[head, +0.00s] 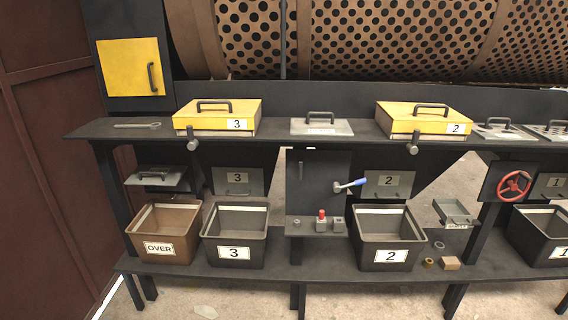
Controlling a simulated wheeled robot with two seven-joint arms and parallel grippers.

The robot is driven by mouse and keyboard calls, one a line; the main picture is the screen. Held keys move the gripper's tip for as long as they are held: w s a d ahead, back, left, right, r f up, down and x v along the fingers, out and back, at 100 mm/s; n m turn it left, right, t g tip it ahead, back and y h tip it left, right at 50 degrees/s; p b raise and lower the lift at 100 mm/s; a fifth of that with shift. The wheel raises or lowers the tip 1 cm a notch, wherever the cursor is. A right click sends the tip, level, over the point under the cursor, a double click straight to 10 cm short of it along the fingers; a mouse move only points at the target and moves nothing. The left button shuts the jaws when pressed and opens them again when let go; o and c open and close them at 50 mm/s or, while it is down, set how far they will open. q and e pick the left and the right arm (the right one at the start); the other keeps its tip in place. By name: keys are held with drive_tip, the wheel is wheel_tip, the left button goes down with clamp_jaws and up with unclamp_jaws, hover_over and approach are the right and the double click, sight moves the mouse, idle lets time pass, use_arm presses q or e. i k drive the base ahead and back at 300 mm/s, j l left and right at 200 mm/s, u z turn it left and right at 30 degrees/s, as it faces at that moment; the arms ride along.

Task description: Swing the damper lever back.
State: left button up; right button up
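A lever with a blue grip (360,182) and a pale metal arm sticks out to the right from a dark upright panel (308,180) in the middle of the bench. It looks like the damper lever, though no label on it can be read. It points right and slightly up, just left of a grey plate marked 2 (388,184). Neither of my grippers is in the head view, and nothing touches the lever.
Below the lever are a red button (322,214) and open bins marked 3 (235,252) and 2 (389,256). Yellow boxes (217,115) (424,118) stand on the shelf above (275,130). A red handwheel (514,186) is at right. The perforated drum (370,35) fills the back.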

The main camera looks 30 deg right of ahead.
sight(336, 188)
drive_tip(key=z, duration=1.3)
drive_tip(key=u, duration=0.45)
drive_tip(key=i+l+u, duration=0.1)
drive_tip(key=l+u, duration=0.35)
drive_tip(key=l, duration=0.15)
drive_tip(key=l+u, duration=0.45)
drive_tip(key=l, duration=0.15)
drive_tip(key=k+l+u, duration=0.1)
drive_tip(key=l+u, duration=0.35)
drive_tip(key=l, duration=0.2)
